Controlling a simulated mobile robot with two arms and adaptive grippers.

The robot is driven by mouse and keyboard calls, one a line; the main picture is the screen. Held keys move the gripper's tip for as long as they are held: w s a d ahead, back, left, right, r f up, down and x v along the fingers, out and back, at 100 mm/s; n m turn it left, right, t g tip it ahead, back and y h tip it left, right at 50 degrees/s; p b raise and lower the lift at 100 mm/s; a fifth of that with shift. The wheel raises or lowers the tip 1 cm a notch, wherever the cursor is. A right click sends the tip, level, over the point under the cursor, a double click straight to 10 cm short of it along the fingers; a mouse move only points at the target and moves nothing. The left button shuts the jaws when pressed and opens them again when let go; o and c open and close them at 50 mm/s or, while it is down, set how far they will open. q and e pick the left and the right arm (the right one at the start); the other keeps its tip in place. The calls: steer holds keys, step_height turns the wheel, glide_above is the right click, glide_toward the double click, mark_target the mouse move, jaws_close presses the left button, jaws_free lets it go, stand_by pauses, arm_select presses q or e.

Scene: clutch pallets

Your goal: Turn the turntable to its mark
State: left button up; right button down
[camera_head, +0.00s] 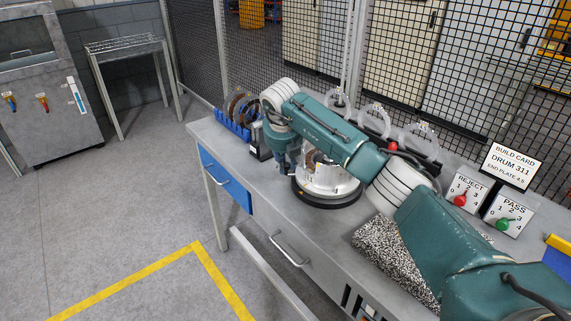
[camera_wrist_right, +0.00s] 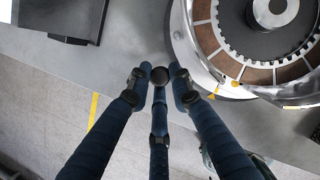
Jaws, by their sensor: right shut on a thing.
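The turntable is a round plate with a black rim (camera_head: 330,203) on the workbench, partly behind my right arm. A silver clutch drum (camera_head: 340,184) with brown friction segments sits on it; the drum also shows in the right wrist view (camera_wrist_right: 213,50). A small yellow mark (camera_wrist_right: 235,83) shows at the drum's edge. My right gripper (camera_head: 287,165) points down at the left side of the turntable. In the right wrist view its fingers (camera_wrist_right: 160,77) are closed around a dark round knob (camera_wrist_right: 160,76) beside the drum. My left gripper is out of view.
A blue rack (camera_head: 232,127) with discs stands at the bench's far left. Clear hoses and a red knob (camera_head: 391,145) are behind my arm. The build card (camera_head: 512,165), reject sign (camera_head: 465,192) and pass sign (camera_head: 507,214) stand at right. The floor in front is clear.

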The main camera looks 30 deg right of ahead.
steer(key=shift+w+d+r, duration=0.1)
steer(key=shift+r, duration=0.1)
steer(key=c, duration=1.6)
jaws_free()
steer(key=shift+c, duration=0.2)
steer(key=shift+o, duration=0.4)
steer(key=shift+s, duration=0.2)
steer(key=v, duration=1.2)
steer(key=shift+s+f, duration=0.1)
